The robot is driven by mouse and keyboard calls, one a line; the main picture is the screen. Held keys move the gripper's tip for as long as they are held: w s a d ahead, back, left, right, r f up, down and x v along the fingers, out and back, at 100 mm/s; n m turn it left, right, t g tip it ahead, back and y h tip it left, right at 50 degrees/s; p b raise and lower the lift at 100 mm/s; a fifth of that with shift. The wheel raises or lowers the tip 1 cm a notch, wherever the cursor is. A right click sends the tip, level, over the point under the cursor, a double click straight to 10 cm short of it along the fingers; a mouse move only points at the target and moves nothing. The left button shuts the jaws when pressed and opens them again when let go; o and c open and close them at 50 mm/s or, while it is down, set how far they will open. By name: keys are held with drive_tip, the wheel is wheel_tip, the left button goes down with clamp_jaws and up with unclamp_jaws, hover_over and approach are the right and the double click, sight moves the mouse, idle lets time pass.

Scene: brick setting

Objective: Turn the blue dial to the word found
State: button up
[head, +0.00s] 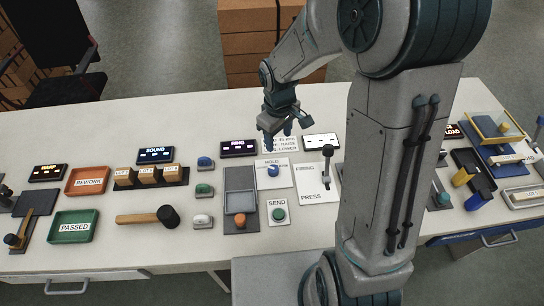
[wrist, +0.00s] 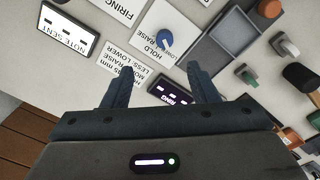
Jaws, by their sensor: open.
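The blue dial (head: 272,170) sits on a white plate (head: 280,183) near the middle of the table; it also shows in the wrist view (wrist: 165,39). HOLD, RAISE and LOWER are printed around it; I cannot tell where it points. A white card (head: 279,144) behind the plate speaks of 45 mm, RAISE and LOWER; it shows between plate and display in the wrist view (wrist: 124,70). My gripper (head: 279,141) is open and empty above the card, behind the dial and apart from it. Its two fingers also show in the wrist view (wrist: 160,70).
A purple-lit RING display (head: 238,148) and a bright display (head: 321,141), reading NOTE SENT in the wrist view, flank the card. A PRESS panel with a black lever (head: 327,165) stands right of the dial, a grey tray (head: 241,192) left, a green SEND button (head: 279,214) in front.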

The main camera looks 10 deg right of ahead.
sight(273, 168)
drive_tip(key=shift+n, duration=0.4)
drive_tip(key=f, duration=1)
drive_tip(key=w+a+f, duration=0.1)
drive_tip(key=f, duration=0.5)
drive_tip(key=shift+a+p, duration=0.1)
drive_tip(key=shift+p, duration=0.2)
drive_tip(key=c, duration=1)
